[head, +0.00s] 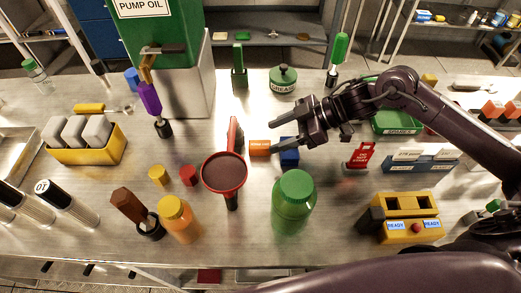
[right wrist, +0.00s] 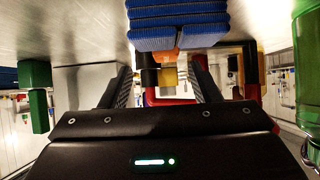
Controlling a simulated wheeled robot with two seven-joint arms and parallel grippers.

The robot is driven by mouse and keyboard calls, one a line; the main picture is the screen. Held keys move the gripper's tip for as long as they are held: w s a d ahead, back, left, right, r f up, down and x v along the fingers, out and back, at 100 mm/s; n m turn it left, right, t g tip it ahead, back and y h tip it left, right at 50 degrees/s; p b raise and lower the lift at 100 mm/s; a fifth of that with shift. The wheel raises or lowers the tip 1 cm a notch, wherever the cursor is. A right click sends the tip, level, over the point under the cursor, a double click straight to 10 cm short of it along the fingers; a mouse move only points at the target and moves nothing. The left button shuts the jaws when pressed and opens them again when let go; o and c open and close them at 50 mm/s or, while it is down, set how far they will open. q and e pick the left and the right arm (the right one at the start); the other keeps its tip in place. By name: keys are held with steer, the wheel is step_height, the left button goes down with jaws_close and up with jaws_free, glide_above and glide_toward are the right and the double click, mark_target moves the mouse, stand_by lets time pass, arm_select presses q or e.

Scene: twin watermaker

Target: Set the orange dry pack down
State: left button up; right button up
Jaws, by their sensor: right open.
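The orange dry pack (head: 260,148) is a small orange block on the metal bench, beside a blue ribbed block (head: 289,158). My right gripper (head: 282,124) is open, with its fingers reaching left just above and behind the two blocks. In the right wrist view, the spread fingers (right wrist: 163,84) have no object clearly clamped between them. The blue block (right wrist: 177,22) fills the top of that view, with a bit of orange (right wrist: 166,55) beyond it. Whether a finger touches the pack cannot be told. My left gripper is not in view.
A red-rimmed funnel (head: 223,172) stands close to the pack's left. A large green bottle (head: 293,200) stands in front. A green grease tin (head: 283,78) is behind. A red tag stand (head: 360,154) and yellow box (head: 405,218) lie right. Small clear patches remain between them.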

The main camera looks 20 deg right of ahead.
mark_target(260, 144)
steer(key=x, duration=0.3)
steer(key=p+x, duration=0.1)
steer(key=shift+s+a+f, duration=0.1)
steer(key=shift+s+a, duration=0.15)
steer(key=shift+a, duration=0.2)
steer(key=shift+w+a+f, duration=0.1)
steer(key=shift+a+f, duration=0.25)
steer(key=shift+f, duration=0.05)
steer(key=c, duration=1.2)
steer(key=shift+o, duration=0.2)
steer(key=shift+r, duration=0.1)
